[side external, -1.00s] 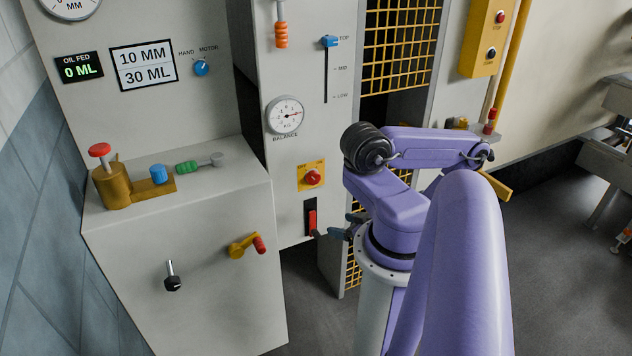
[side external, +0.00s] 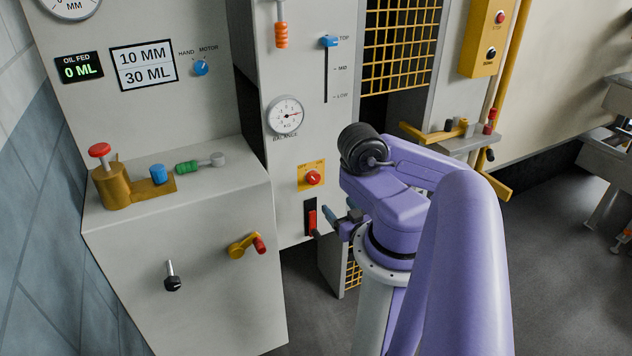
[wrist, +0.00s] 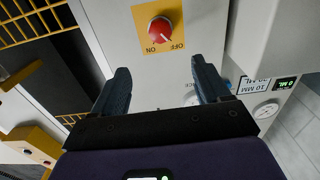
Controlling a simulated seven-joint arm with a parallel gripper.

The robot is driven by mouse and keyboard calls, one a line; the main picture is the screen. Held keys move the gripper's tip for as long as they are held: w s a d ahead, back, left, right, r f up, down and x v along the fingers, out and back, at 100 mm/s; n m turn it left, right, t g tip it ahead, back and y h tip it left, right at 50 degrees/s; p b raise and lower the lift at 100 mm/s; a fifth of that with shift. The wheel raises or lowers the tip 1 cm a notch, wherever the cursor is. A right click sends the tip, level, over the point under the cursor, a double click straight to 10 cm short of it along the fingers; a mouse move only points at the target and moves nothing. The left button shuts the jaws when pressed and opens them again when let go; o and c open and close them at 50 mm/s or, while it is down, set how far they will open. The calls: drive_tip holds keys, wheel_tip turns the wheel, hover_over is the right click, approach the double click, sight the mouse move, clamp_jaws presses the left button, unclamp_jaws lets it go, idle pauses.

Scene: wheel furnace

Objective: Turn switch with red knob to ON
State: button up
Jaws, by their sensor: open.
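The red knob (side external: 313,177) sits on a yellow plate (side external: 303,187) on the grey panel, with OFF at the plate's upper left and ON at its upper right. Which mark the knob points to is too small to tell. In the wrist view the knob (wrist: 160,28) and its plate (wrist: 143,16) appear upside down, beyond my fingertips. My gripper (wrist: 162,82) is open and empty, its two blue fingers apart, with bare panel between them. In the side view a blue finger of my gripper (side external: 330,217) shows below and right of the knob, apart from it.
A red lever (side external: 312,221) in a black slot is just below the knob, close to my finger. The balance dial (side external: 285,116) is above it. A yellow mesh (side external: 400,50) is at right.

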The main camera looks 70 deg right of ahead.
sight(315, 180)
drive_tip(key=x, duration=1.5)
drive_tip(key=shift+w+d+f, duration=0.1)
drive_tip(key=shift+w+d, duration=0.1)
drive_tip(key=shift+w, duration=0.05)
drive_tip(key=c, duration=1)
drive_tip(key=shift+c, duration=0.2)
